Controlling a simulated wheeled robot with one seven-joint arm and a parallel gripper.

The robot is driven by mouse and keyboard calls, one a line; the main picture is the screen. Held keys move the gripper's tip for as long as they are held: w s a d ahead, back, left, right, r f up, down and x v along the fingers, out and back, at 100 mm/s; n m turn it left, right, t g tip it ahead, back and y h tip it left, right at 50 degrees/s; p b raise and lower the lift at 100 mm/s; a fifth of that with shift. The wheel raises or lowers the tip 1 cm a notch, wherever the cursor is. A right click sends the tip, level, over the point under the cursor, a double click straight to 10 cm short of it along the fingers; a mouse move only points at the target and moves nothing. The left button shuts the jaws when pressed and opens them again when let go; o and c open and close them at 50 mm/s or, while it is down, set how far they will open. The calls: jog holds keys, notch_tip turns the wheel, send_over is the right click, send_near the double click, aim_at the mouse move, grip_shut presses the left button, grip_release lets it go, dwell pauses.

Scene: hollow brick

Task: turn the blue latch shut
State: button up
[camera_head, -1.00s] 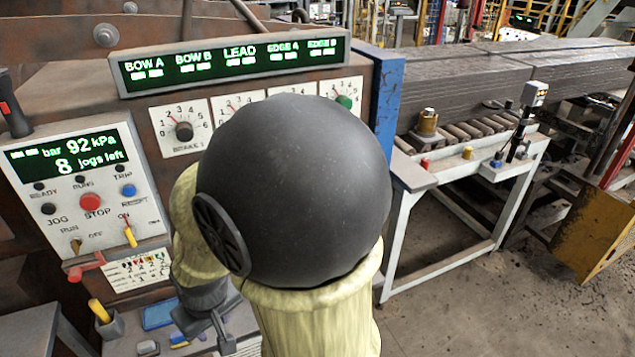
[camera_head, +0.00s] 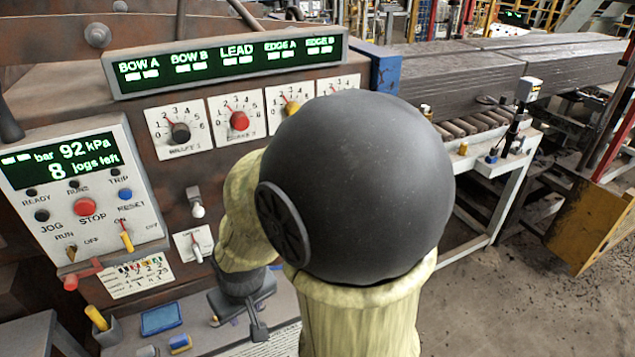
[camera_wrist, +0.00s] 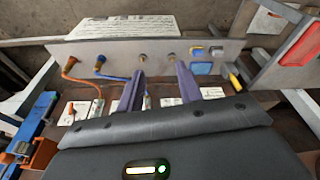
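I cannot pick out a blue latch with certainty in either view; my arm covers part of the panel in the head view. My gripper (camera_wrist: 158,88) is open in the wrist view. Its two purple-grey fingers stand apart with no object visible between them. In the head view my gripper (camera_head: 258,328) is dark, points down in front of the lower panel and is partly hidden by my arm. In the wrist view a blue connector (camera_wrist: 98,66) with a blue cable sits left of the fingers, beside an orange connector (camera_wrist: 68,68).
A control box (camera_head: 75,190) with buttons stands at the left. Dials, including a red knob (camera_head: 239,121), line the panel under a green display (camera_head: 235,62). A blue tray (camera_head: 161,318) and a yellow-handled item (camera_head: 97,317) lie below. A roller table (camera_head: 475,130) stands at the right.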

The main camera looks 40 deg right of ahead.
jog(key=w+d+f+m+t+h+b, duration=0.1)
jog(key=w+d+t+h+b, duration=0.25)
jog(key=d, duration=0.65)
jog(key=w+d+m+t+b, duration=0.1)
jog(key=w+d+t+b, duration=0.1)
jog(key=w+d+t, duration=0.5)
jog(key=s+d+r+t+b, duration=0.2)
jog(key=s+d, duration=0.1)
jog(key=d, duration=0.3)
jog(key=s+d+r+t+b, duration=0.2)
jog(key=s+d, duration=0.2)
jog(key=d, duration=0.2)
jog(key=shift+d+n, duration=0.25)
jog(key=shift+n, duration=0.05)
jog(key=shift+w+t+h, duration=0.1)
jog(key=shift+t+h, duration=0.15)
jog(key=p+x, duration=0.5)
jog(key=x, duration=1.2)
jog(key=shift+w+d+f+p, duration=0.15)
jog(key=shift+p, duration=0.15)
